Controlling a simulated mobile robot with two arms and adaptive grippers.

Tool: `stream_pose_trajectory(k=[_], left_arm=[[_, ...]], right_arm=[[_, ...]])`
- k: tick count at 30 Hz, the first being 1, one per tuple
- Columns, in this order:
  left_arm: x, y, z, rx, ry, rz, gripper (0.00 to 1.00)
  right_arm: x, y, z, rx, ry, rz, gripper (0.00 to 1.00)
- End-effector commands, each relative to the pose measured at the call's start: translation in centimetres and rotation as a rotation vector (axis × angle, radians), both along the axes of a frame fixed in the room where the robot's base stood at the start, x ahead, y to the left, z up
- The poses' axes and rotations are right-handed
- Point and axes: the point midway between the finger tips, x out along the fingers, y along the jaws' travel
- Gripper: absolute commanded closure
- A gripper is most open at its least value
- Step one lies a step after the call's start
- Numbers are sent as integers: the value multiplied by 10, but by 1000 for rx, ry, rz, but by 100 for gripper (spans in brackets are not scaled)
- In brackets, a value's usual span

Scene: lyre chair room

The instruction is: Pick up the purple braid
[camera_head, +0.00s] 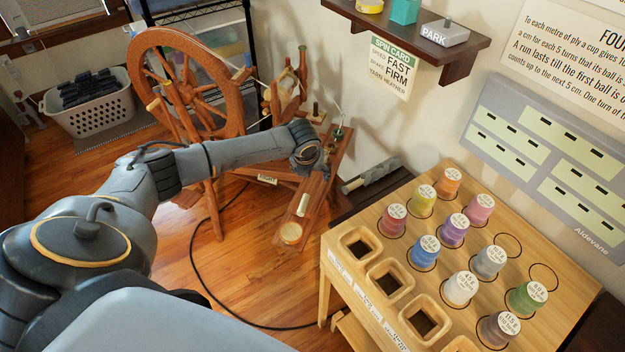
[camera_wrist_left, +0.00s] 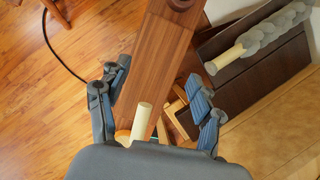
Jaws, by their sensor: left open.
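No braid that is plainly purple shows. One greyish braid (camera_head: 370,178) with a pale end lies on a dark low surface (camera_head: 350,205) against the wall. It also shows at the upper right of the left wrist view (camera_wrist_left: 265,38). My left arm reaches across to the spinning wheel's wooden arm, and its hand hides most of the gripper in the head view. In the left wrist view my left gripper (camera_wrist_left: 158,76) is open above a brown plank, with a pale peg (camera_wrist_left: 142,120) between its fingers. The braid is to the right, apart from the fingers. My right gripper is out of view.
The spinning wheel (camera_head: 150,60) stands at left. A wooden rack (camera_head: 335,240) with several coloured spools, one purple (camera_head: 454,229), and empty square cups fills the right. A wall shelf (camera_head: 400,30) hangs above. A dark cord (camera_head: 200,270) crosses the open floor.

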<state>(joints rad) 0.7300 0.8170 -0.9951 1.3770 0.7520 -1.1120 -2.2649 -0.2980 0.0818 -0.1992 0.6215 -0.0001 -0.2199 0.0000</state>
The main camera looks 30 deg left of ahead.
Motion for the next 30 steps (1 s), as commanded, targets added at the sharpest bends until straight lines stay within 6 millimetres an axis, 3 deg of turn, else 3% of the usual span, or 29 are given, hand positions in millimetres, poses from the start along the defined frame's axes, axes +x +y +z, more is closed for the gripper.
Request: stream_pose_trajectory(k=[6,16,24,25,30], left_arm=[[10,7,-29,-1,2,1,34],[12,8,-33,0,1,-1,34],[12,8,-33,0,1,0,89],[12,8,-33,0,1,0,93],[12,8,-33,0,1,0,93]], right_arm=[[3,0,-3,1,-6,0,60],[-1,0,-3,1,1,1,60],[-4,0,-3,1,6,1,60],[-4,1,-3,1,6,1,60],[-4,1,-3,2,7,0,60]])
